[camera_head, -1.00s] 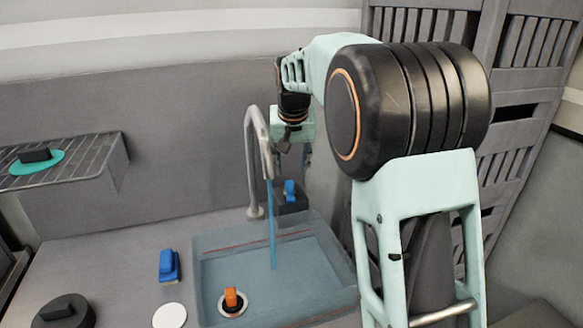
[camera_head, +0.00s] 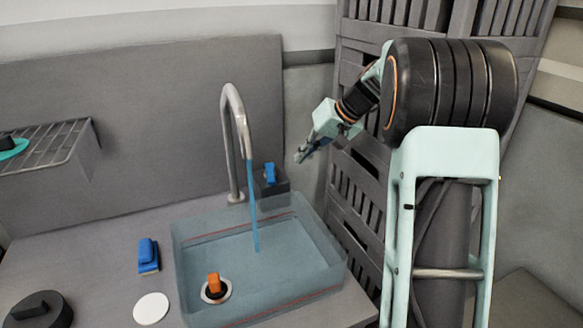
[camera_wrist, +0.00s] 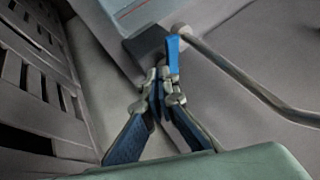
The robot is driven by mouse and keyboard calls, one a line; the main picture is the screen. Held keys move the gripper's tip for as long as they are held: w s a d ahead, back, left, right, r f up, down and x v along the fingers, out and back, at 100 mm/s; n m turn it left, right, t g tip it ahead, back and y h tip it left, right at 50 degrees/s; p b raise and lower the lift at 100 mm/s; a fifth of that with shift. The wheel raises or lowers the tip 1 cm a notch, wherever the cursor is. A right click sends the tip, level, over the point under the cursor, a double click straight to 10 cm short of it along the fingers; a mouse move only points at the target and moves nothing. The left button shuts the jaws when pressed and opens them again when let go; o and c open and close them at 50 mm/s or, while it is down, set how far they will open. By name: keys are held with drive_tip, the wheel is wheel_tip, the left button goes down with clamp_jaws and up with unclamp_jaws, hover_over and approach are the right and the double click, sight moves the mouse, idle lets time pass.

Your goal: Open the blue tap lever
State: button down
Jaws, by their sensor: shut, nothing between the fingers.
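The blue tap lever (camera_head: 270,173) stands upright on a dark block (camera_head: 272,189) at the back right of the sink, right of the tap's base. The grey curved tap (camera_head: 232,140) has a blue stream (camera_head: 253,205) running from its spout into the basin. My gripper (camera_head: 299,157) is shut and empty, right of and a little above the lever, with a visible gap in the head view. In the wrist view the lever (camera_wrist: 173,55) appears just beyond my fingertips (camera_wrist: 161,78). I cannot tell from that view whether they touch.
The clear sink basin (camera_head: 325,262) holds an orange-handled plug (camera_head: 214,283). A blue block (camera_head: 148,256), a white disc (camera_head: 151,308) and a dark round object (camera_head: 38,310) lie on the counter at left. A wire rack (camera_head: 55,146) is on the wall. A slatted panel (camera_head: 352,200) stands behind my arm.

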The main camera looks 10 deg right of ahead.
sight(272, 178)
drive_tip(key=x, duration=0.9)
drive_tip(key=shift+f, duration=0.2)
drive_tip(key=shift+a, duration=0.2)
drive_tip(key=a+m, duration=0.1)
drive_tip(key=a+m+h+b, duration=0.1)
drive_tip(key=a+t+b, duration=0.1)
drive_tip(key=shift+s+m, duration=0.3)
drive_tip(key=shift+m, duration=0.1)
drive_tip(key=shift+r, duration=0.1)
